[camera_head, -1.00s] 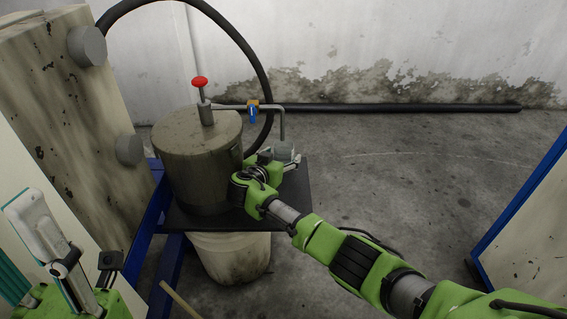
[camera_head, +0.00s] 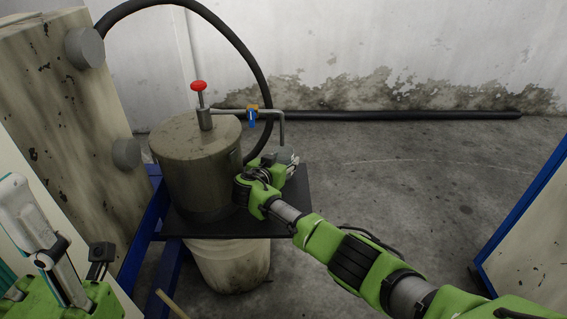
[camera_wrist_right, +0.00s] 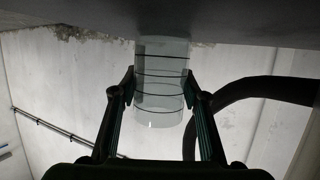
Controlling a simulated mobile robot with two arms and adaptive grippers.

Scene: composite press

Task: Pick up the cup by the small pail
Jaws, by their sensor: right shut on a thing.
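A clear cup with dark rings (camera_wrist_right: 160,85) stands between the two fingers of my right gripper (camera_wrist_right: 160,90) in the right wrist view. The fingers press on its sides. In the head view the cup (camera_head: 287,154) is partly hidden behind my right gripper (camera_head: 268,172). The cup is over a dark shelf (camera_head: 292,195), just right of a dirty grey cylindrical container (camera_head: 200,165). I cannot tell whether the cup's base touches the shelf. An off-white bucket (camera_head: 230,265) is below the shelf.
A thin pipe with a blue valve (camera_head: 252,116) runs from the container and bends down near the cup. A black hose (camera_head: 262,75) arches behind. A blue-edged panel (camera_head: 525,230) stands at right. The floor between is clear.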

